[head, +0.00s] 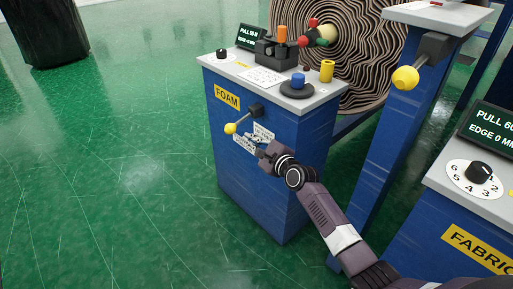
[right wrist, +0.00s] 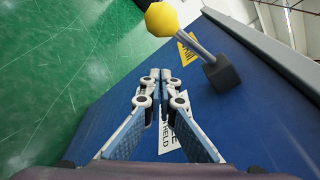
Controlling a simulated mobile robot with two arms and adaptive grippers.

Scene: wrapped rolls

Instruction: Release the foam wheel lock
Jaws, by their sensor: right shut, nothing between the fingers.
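The blue FOAM cabinet (head: 280,185) has a lever on its front face, with a yellow ball knob (head: 231,128) on a short rod from a dark pivot block (head: 255,110). The lever points left and slightly down in the head view. In the right wrist view the yellow knob (right wrist: 161,19) and dark block (right wrist: 221,73) lie beyond my fingertips. My right gripper (head: 253,143) is shut and empty, just below the lever and in front of the white label. Its closed fingers also show in the right wrist view (right wrist: 161,76), apart from the knob. My left gripper is not in view.
A large wound roll (head: 370,50) stands behind. A second yellow-knobbed lever (head: 405,77) is on the post at right.

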